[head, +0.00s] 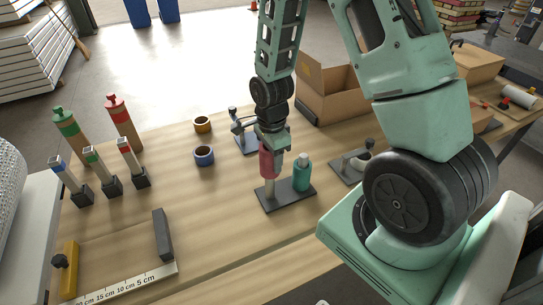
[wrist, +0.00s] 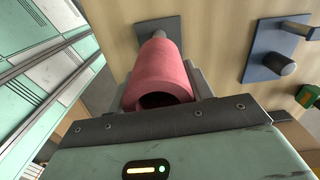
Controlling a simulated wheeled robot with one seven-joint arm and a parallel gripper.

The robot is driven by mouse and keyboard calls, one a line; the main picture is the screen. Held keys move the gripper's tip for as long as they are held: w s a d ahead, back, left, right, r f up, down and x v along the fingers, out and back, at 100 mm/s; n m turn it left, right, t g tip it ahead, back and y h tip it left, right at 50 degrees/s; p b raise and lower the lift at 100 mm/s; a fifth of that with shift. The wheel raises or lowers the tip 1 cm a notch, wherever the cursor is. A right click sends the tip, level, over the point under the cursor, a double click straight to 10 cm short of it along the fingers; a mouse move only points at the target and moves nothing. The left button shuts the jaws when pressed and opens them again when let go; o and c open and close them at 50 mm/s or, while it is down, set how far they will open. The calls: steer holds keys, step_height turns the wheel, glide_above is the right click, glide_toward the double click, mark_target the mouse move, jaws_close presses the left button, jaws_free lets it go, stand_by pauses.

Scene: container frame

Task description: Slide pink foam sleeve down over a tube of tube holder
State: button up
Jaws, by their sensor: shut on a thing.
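The pink foam sleeve (head: 268,163) is upright in my gripper (head: 270,148). In the wrist view the sleeve (wrist: 162,72) lies between the two jaws (wrist: 163,85), its near end open and dark inside. The tube holder (head: 287,198) is a dark flat plate on the table. Its left, pale tube (head: 270,189) shows directly below the sleeve's lower end. I cannot tell whether the tube's top is inside the sleeve. A teal sleeve (head: 302,176) stands at the plate's right side, with a lighter tube end on top. Part of a plate (wrist: 150,27) shows beyond the sleeve in the wrist view.
A metal stand (head: 247,140) is behind my gripper and another (head: 352,166) is to the right. An open cardboard box (head: 330,98) stands behind.

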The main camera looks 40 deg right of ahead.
steer(key=shift+f+b, duration=3.55)
steer(key=shift+f, duration=1.1)
stand_by(1.8)
steer(key=o, duration=1.5)
steer(key=shift+o, duration=0.2)
steer(key=shift+r+p, duration=3.05)
steer(key=shift+r, duration=0.5)
